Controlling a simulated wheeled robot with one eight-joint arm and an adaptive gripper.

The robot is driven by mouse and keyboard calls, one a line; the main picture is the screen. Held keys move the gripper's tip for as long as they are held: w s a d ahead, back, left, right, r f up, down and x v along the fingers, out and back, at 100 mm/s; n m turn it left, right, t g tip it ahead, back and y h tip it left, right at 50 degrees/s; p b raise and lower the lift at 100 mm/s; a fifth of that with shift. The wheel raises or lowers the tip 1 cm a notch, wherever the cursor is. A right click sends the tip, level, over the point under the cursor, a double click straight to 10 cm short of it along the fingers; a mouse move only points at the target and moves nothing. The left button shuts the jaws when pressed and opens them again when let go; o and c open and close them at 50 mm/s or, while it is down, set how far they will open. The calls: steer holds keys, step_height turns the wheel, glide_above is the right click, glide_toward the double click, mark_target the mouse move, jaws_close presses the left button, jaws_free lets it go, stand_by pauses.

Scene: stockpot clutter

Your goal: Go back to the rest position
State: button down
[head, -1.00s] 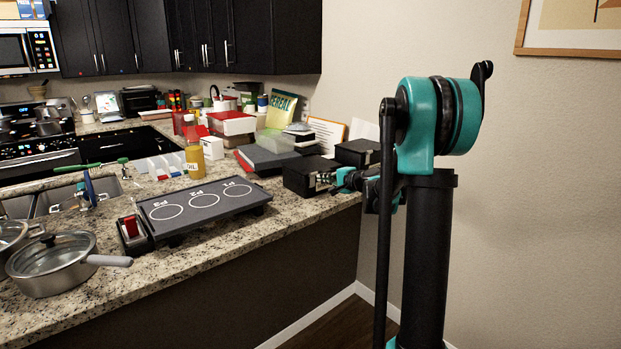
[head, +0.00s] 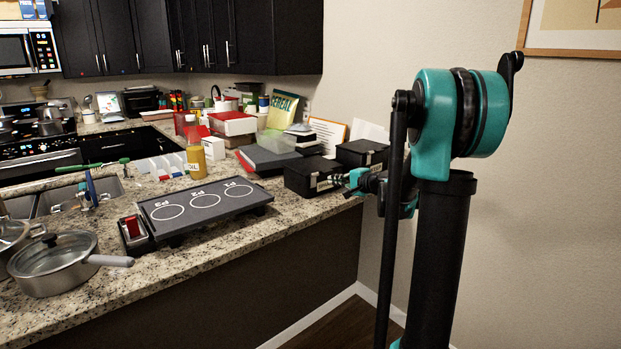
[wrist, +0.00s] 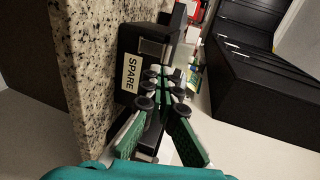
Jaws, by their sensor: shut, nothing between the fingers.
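My gripper (head: 345,180) is at the right end of the counter, beside a black box (head: 308,177). In the wrist view, my gripper (wrist: 163,78) has its green-padded fingers drawn together at the tips, with nothing held. The black box, labelled SPARE (wrist: 131,74), stands just left of the fingers there. I cannot tell whether they touch. In the head view my teal and black arm hides part of the wall and some of the gripper.
A black board with three marked circles (head: 205,204) lies on the granite counter (head: 190,268). A yellow bottle (head: 196,161), a lidded pan (head: 62,262) and a second black box (head: 362,153) stand around. The floor past the counter's front is clear.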

steer(key=s+a+f+n+g+h, duration=0.1)
steer(key=s+a+f+n+g, duration=0.15)
steer(key=s, duration=0.35)
steer(key=s+a+f+n+g, duration=0.1)
steer(key=s+a+f+n, duration=0.15)
steer(key=s, duration=0.25)
steer(key=s+d+f+n+g+h, duration=0.1)
steer(key=s+d+f+n+h, duration=0.1)
steer(key=s+f, duration=0.3)
steer(key=s+d+f+n+g+h, duration=0.2)
steer(key=s+f, duration=0.4)
steer(key=s, duration=0.8)
steer(key=s+d+f+n+g+h, duration=0.2)
steer(key=s+d+f+h, duration=0.1)
steer(key=s, duration=0.7)
step_height(320, 180, down, 2)
steer(key=shift+s+d+f, duration=0.15)
steer(key=shift+d+f, duration=0.1)
steer(key=shift+d, duration=0.3)
